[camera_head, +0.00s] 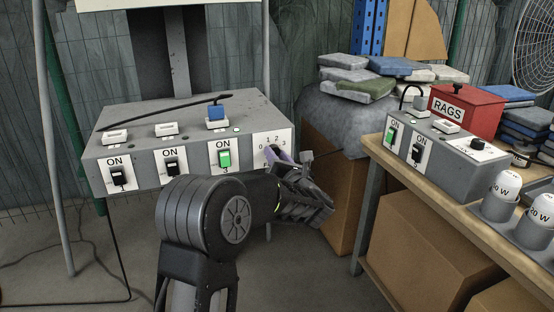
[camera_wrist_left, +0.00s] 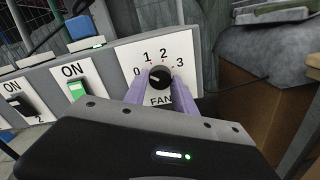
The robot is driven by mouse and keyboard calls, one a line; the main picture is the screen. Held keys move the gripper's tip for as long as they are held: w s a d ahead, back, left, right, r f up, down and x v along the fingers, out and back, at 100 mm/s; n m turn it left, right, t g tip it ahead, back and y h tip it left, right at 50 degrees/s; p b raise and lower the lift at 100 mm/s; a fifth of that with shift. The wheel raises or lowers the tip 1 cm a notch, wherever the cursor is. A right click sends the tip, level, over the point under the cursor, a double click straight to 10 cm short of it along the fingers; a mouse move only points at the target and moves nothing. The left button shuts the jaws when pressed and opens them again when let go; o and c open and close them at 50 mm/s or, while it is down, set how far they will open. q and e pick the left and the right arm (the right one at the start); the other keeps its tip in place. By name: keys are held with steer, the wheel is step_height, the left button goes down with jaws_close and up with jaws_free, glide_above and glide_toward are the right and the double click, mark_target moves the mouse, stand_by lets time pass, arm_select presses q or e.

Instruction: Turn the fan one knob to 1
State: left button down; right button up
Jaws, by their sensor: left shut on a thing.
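The fan knob (camera_wrist_left: 159,77) is a round black dial on a white plate (camera_wrist_left: 133,58) marked 0, 1, 2, 3. FAN is printed below it, with the end of the label hidden. A faint mark on the knob seems to face left, toward 0, but is too small to be sure. My left gripper (camera_head: 284,157) is at the plate on the right end of the grey switch box (camera_head: 180,118). Its two pale purple fingers are shut on the knob, one on each side. In the head view the gripper mostly hides the knob. My right gripper is not in view.
Left of the dial are rocker switches; the one marked 3 (camera_head: 224,159) is green. A second grey switch box (camera_head: 430,145) stands on the bench at right, beside a red RAGS box (camera_head: 468,108). A caged fan (camera_head: 537,45) is at upper right. Cardboard boxes fill the space below.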

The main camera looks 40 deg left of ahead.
arm_select(q)
steer(key=shift+m, duration=3)
steer(key=shift+f, duration=0.1)
steer(key=c, duration=1)
jaws_free()
steer(key=shift+s+d, duration=0.1)
steer(key=v, duration=0.7)
steer(key=shift+s+d, duration=0.15)
steer(key=shift+d, duration=0.1)
steer(key=shift+m, duration=0.3)
